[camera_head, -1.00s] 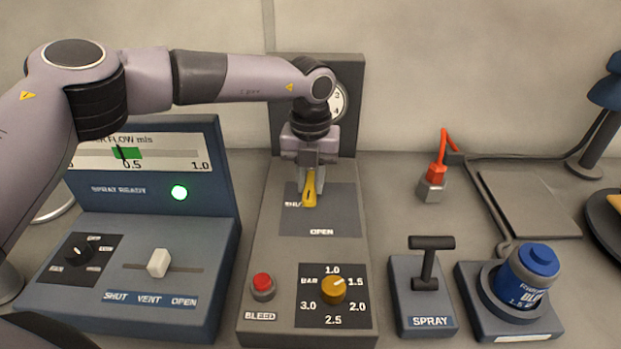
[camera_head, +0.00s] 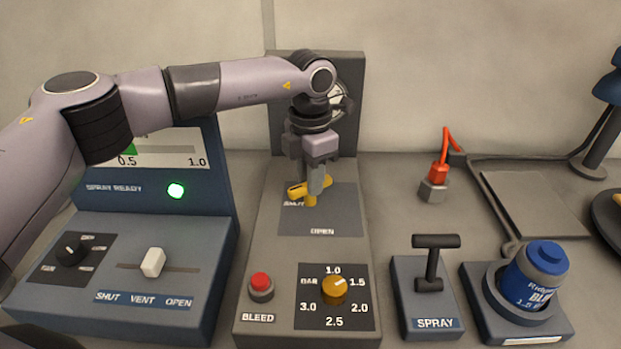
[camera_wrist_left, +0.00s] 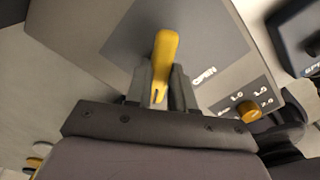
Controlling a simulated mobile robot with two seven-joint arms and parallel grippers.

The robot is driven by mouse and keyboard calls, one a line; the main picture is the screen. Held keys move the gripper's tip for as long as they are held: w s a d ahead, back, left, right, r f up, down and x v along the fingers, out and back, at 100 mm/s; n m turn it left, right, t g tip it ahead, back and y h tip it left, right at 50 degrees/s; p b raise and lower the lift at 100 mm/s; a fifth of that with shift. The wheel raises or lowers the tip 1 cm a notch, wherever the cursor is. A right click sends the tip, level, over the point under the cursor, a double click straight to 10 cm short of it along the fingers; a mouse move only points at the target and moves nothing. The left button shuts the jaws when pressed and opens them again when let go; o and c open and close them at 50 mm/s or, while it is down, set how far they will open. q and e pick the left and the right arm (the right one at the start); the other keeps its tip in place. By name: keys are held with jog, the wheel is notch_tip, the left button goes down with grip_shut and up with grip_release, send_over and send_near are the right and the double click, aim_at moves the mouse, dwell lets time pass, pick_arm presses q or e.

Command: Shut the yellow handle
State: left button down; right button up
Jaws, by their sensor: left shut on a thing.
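The yellow handle (camera_head: 299,190) is on the dark label plate of the grey middle panel (camera_head: 254,230). In the head view it points left, towards the SHUT label, with the OPEN label below it. My left gripper (camera_head: 314,192) comes down from above and is shut on the handle near its pivot end. In the left wrist view the yellow handle (camera_wrist_left: 165,55) sticks out beyond the two fingers (camera_wrist_left: 160,85), which lie on either side of it. My right gripper is not in view.
The panel also has a red BLEED button (camera_head: 261,283) and an orange BAR knob (camera_head: 334,288). To the left is a blue-grey console (camera_head: 130,240) with a white slider. To the right are a SPRAY lever (camera_head: 432,262), a blue pot (camera_head: 537,275) and a red-tipped fitting (camera_head: 438,175).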

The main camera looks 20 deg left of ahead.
pick_arm(q)
jog(key=m, duration=0.6)
jog(key=shift+r+b, duration=0.1)
jog(key=shift+b, duration=0.25)
jog(key=shift+m, duration=0.4)
jog(key=c, duration=1)
grip_release()
jog(key=shift+o, duration=0.2)
jog(key=shift+r+b, duration=0.45)
jog(key=shift+r, duration=3.15)
jog(key=shift+f, duration=0.1)
